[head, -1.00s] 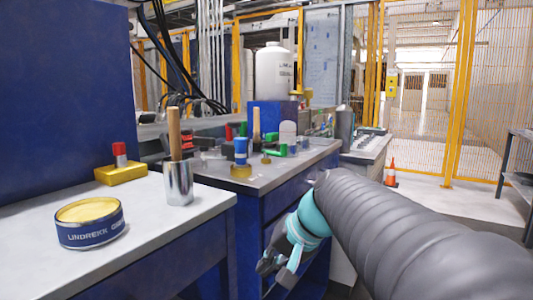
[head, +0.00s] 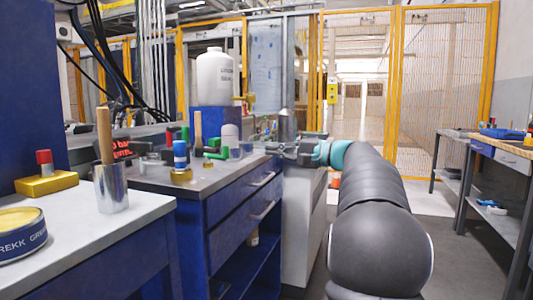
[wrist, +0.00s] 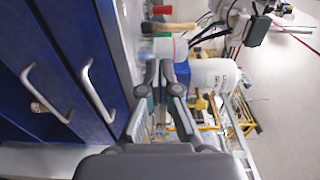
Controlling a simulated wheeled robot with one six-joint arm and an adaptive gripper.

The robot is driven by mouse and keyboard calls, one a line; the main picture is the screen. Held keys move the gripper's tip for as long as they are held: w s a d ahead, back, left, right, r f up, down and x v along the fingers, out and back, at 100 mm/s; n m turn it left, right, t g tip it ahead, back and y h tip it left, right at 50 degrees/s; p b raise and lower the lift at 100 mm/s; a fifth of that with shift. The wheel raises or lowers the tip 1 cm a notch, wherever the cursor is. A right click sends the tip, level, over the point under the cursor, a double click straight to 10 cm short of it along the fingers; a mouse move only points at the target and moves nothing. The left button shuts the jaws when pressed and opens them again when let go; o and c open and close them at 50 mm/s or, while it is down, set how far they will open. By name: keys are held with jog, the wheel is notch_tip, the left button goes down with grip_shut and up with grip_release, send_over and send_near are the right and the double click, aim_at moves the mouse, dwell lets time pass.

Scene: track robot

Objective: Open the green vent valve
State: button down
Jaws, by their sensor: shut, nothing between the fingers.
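A green lever-like part (head: 214,154) lies among small fittings on the far workbench in the head view. I take it for the green vent valve, but it is too small to tell its state. My gripper (head: 272,148) is at bench-top height at the right end of that bench, to the right of the green part and apart from it. In the wrist view my gripper (wrist: 159,66) shows two dark fingers close together, with nothing seen between them. Some green shows behind the fingers there, but I cannot tell what it belongs to.
The blue workbench (head: 205,190) has drawers with protruding handles. A blue-capped fitting (head: 180,155) and a white tank (head: 215,76) stand there. A near bench holds a metal cup (head: 111,188) and a tin (head: 20,236). Open floor lies to the right, before yellow fencing.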

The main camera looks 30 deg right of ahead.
jog(key=shift+w+a, duration=0.85)
jog(key=shift+a, duration=0.55)
jog(key=shift+w+a, duration=0.9)
jog(key=shift+a, duration=0.45)
jog(key=shift+w+a, duration=0.85)
jog(key=shift+a, duration=0.55)
jog(key=shift+b, duration=0.3)
